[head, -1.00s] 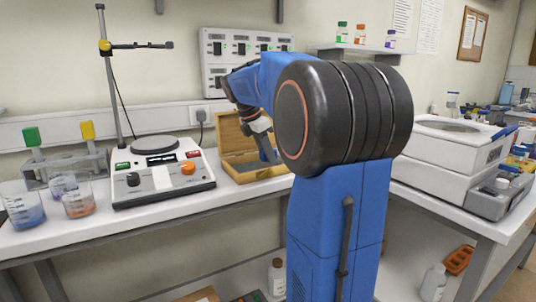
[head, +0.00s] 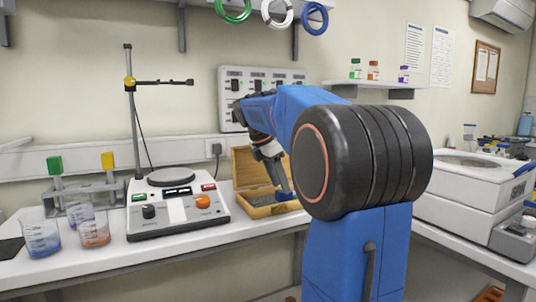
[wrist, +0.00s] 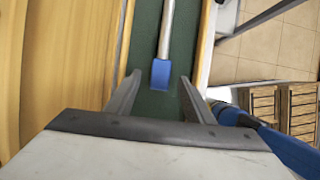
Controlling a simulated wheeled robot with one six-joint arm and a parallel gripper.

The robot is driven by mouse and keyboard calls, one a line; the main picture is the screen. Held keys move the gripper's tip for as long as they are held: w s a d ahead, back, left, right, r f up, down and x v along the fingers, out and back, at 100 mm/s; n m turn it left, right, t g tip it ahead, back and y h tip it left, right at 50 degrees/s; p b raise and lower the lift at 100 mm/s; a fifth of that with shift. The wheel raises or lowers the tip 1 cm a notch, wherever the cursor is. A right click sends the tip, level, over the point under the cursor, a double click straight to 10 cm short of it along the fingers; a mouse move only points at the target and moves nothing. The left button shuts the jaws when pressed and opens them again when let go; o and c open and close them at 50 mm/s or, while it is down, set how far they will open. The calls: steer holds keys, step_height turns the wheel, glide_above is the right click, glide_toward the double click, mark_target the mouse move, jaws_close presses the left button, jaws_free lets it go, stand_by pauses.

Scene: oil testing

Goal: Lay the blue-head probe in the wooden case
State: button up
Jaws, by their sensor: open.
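The wooden case (head: 242,163) stands open on the bench, right of the hotplate, with its lid raised at the back. In the wrist view its wooden wall (wrist: 207,40) and dark green lining (wrist: 145,30) show. The blue-head probe lies on the lining, its grey rod (wrist: 167,25) running away from me and its blue head (wrist: 161,73) nearest. My gripper (wrist: 160,80) is open, one finger on each side of the blue head, with gaps to both. In the head view my gripper (head: 287,188) is low over the case's right part.
A hotplate (head: 175,212) with a stand (head: 132,110) is left of the case. A large white instrument (head: 465,195) is on the right bench.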

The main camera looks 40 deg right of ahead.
steer(key=v, duration=1.3)
steer(key=shift+r, duration=0.4)
steer(key=shift+a, duration=0.1)
